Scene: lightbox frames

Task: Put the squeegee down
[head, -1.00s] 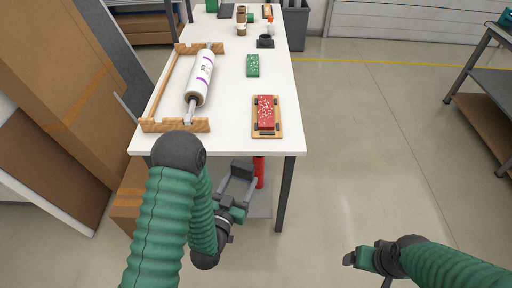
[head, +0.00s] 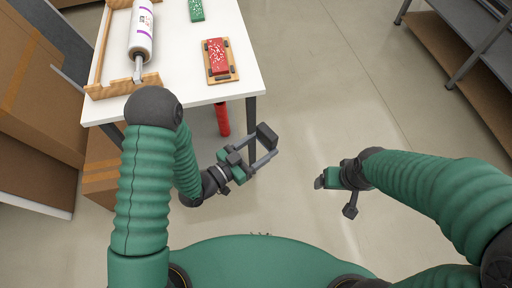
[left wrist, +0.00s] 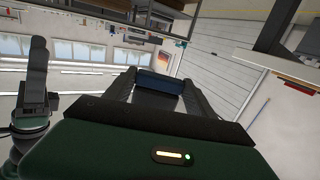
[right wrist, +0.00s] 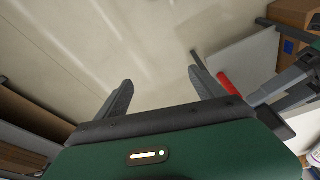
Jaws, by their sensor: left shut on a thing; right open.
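My left gripper (head: 270,146) is shut on a small dark block, which I take to be the squeegee (head: 266,135). It is held in the air off the table's near right corner, below the tabletop's level in the picture. In the left wrist view the squeegee (left wrist: 158,83) shows as a dark blue piece between the fingertips. My right gripper (head: 320,182) is in the air to the right, over bare floor. In the right wrist view its fingers (right wrist: 158,88) stand apart with nothing between them.
The white table (head: 185,75) holds a film roll (head: 141,35) on a wooden stand (head: 122,86), a red speckled block (head: 218,57) on a wooden board (head: 234,72), and a green block (head: 196,9). A red cylinder (head: 223,119) is below. Cardboard boxes (head: 40,120) stand left; a shelf unit (head: 460,65) stands right.

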